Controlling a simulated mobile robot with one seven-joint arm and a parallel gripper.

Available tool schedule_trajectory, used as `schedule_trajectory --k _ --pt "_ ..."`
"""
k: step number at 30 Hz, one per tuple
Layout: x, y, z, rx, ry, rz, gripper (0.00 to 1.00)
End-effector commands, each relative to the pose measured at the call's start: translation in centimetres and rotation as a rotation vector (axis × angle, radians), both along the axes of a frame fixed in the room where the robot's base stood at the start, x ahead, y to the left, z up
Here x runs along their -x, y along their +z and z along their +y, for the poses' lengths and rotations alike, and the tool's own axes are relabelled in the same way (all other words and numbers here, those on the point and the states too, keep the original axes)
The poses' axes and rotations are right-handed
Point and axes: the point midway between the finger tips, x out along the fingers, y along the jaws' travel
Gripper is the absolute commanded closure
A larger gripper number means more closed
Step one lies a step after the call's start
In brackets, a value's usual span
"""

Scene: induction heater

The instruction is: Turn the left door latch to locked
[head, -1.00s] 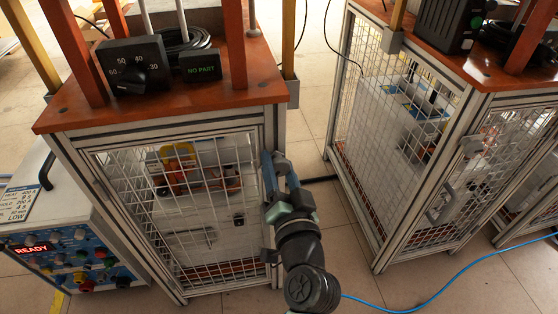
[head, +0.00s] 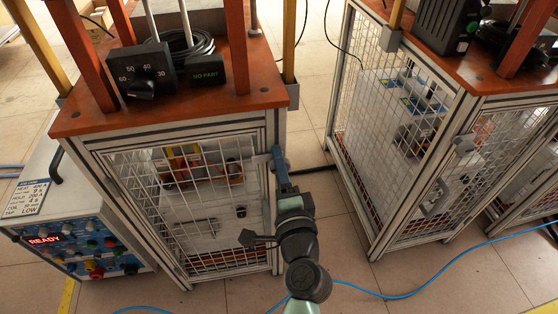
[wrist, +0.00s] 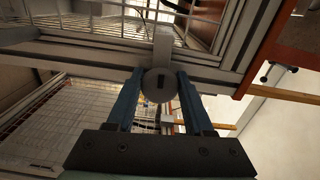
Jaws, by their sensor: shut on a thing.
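The left door (head: 200,205) is a wire-mesh door in a grey frame at the front of the left cabinet, and it looks closed. Its latch (head: 262,158) is a small grey piece at the door's upper right edge, partly hidden by my gripper (head: 278,160).
A red-brown top (head: 180,108) with posts, a dial box (head: 143,72) and a "NO PART" display (head: 207,72) is above the door. A control box reading "READY" (head: 45,240) stands left. A second mesh cabinet (head: 400,140) stands right, across a floor gap. A blue cable (head: 400,296) lies on the floor.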

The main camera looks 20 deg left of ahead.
Motion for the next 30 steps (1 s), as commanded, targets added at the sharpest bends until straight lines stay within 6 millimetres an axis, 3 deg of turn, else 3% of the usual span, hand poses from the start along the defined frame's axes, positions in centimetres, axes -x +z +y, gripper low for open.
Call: schedule_trajectory --k 22,23,27,30 --pt "0.02 -0.05 -0.01 -0.077 0.0 0.053 1.0" --pt "0.02 -0.05 -0.01 -0.077 0.0 0.053 0.46" --pt "0.02 -0.04 -0.01 -0.076 0.0 0.052 0.21" --pt "0.01 -0.03 -0.01 -0.075 0.0 0.052 0.2"
